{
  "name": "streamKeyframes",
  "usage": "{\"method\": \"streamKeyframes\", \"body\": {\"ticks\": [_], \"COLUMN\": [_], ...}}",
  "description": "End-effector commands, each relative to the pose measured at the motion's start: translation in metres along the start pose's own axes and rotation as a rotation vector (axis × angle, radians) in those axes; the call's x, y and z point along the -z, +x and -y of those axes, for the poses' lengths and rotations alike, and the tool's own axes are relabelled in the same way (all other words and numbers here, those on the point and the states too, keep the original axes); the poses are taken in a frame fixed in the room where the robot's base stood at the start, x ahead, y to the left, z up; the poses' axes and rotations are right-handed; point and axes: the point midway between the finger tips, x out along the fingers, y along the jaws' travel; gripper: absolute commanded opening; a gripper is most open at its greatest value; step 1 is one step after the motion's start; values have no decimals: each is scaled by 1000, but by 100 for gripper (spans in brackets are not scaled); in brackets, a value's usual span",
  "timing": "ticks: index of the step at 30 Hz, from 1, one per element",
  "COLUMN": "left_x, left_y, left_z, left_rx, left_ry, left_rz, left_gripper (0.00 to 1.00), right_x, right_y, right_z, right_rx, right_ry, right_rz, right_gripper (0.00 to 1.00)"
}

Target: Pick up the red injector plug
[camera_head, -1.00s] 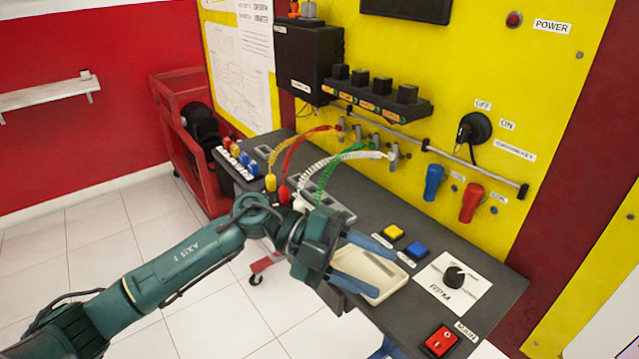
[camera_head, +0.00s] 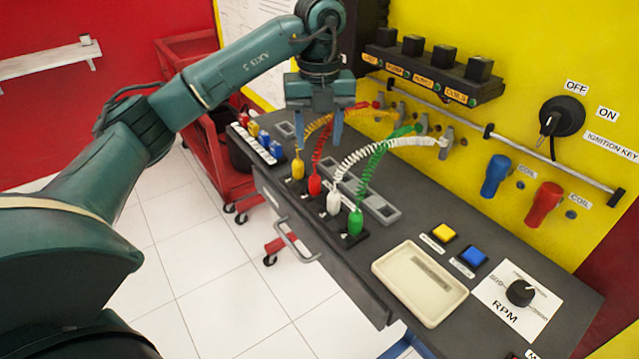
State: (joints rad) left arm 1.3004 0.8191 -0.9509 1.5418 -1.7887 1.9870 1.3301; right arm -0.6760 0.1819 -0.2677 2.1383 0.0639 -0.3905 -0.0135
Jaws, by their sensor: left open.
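The red injector plug (camera_head: 315,185) stands upright on the bench in a row of coloured plugs, with a coiled red cable running up behind my gripper to the panel. The yellow plug (camera_head: 297,168) is to its left; the white plug (camera_head: 334,202) and green plug (camera_head: 355,221) are to its right. My left gripper (camera_head: 321,141) is open and empty, fingers pointing down, above and apart from the red plug in the picture. It hides part of the red and yellow cables. My right gripper is not in view.
Coiled cables arch close around the plugs to the yellow panel. A cream tray (camera_head: 420,318) lies on the bench at the front, near the yellow button (camera_head: 444,232), blue button (camera_head: 474,256) and RPM knob (camera_head: 520,292). A red cart (camera_head: 218,165) stands behind left.

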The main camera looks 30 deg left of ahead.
Motion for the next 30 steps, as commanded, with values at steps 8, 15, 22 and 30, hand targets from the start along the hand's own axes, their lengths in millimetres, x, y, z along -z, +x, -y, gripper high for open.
{"method": "streamKeyframes", "body": {"ticks": [8,15,22,30], "left_x": [1,1,2,2], "left_y": [48,66,99,107], "left_z": [0,-3,-7,-7], "left_rx": [2,1,2,4], "left_ry": [4,3,4,5], "left_rz": [-3,-3,-4,-2], "left_gripper": [48,48,48,48], "right_x": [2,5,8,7], "right_y": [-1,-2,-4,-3], "right_z": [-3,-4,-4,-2], "right_rx": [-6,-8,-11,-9], "right_ry": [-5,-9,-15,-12], "right_rz": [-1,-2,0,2], "right_gripper": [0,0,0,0]}}
